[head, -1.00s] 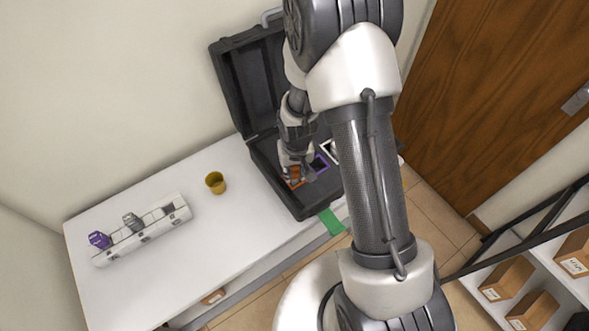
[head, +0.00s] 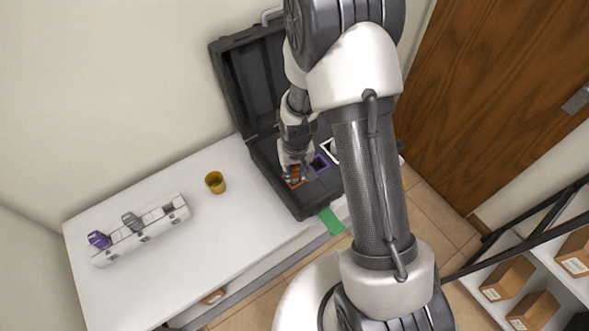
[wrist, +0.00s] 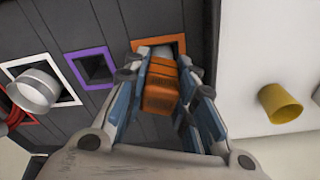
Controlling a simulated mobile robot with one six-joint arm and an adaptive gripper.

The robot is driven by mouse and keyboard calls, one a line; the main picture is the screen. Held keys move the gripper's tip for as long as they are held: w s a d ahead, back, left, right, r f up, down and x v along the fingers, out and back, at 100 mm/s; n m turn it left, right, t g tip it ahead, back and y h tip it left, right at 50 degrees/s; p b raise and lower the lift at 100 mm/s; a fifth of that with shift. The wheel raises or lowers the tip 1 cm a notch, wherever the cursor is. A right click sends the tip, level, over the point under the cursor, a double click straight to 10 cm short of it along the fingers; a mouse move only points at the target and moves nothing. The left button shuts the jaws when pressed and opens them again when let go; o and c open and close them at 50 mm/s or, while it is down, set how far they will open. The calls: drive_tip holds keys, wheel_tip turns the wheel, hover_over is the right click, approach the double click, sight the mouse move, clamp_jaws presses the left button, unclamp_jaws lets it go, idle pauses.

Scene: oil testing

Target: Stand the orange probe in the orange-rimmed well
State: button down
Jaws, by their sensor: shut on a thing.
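The orange probe (wrist: 160,88) is between the fingers of my gripper (wrist: 163,97), which is shut on it. In the wrist view its far end meets the orange-rimmed well (wrist: 156,42). The gripper and probe cover most of the opening, so I cannot tell how deep the probe sits. In the head view my gripper (head: 296,172) is low over the open black case, right at the orange-rimmed well (head: 293,184).
The case (head: 300,205) also has a purple-rimmed well (head: 320,163) and a white-rimmed one (wrist: 65,92) holding a pale cylinder. A yellow cup (head: 215,182) and a white rack (head: 150,231) with purple and grey probes stand left on the table.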

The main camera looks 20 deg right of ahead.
drive_tip(key=shift+f+b, duration=0.55)
drive_tip(key=shift+f, duration=0.1)
drive_tip(key=c, duration=1.6)
unclamp_jaws()
drive_tip(key=shift+s+r+p, duration=0.25)
drive_tip(key=shift+r+p, duration=1.05)
drive_tip(key=shift+r, duration=0.55)
drive_tip(key=shift+s+r+p, duration=0.2)
drive_tip(key=shift+r+p, duration=1.1)
drive_tip(key=shift+r, duration=0.5)
drive_tip(key=shift+s+r+p, duration=0.25)
drive_tip(key=shift+r+p, duration=1.05)
drive_tip(key=shift+r, duration=0.55)
